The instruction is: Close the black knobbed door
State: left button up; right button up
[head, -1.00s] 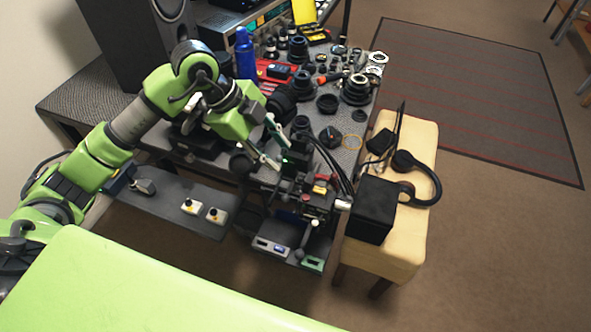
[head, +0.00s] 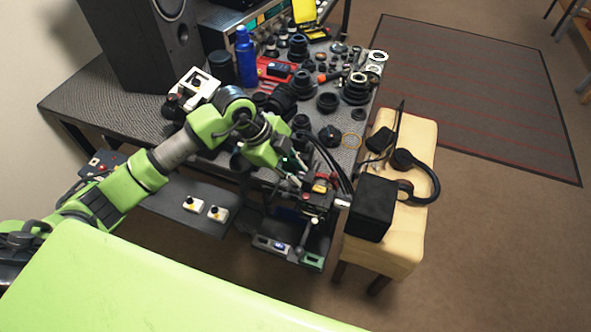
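My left arm reaches in from the left, and its gripper (head: 294,170) is over the cluttered dark device (head: 312,203) at the front edge of the table. The fingertips overlap dark parts there, so their gap and any contact are unclear. The device has red and black parts, pale round knobs and cables. I cannot clearly make out the black knobbed door; it may be among the dark parts of this device, partly behind my gripper. My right gripper is not in view.
A yellow stool (head: 408,255) with a black box (head: 371,208) and headphones (head: 428,182) stands to the right. Lens parts, a blue bottle (head: 245,58) and a red tray crowd the table (head: 90,98). A low dark shelf (head: 165,205) holds two yellow-white button boxes.

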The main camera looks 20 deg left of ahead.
pick_arm(q)
grip_shut()
jog(key=shift+r, duration=0.1)
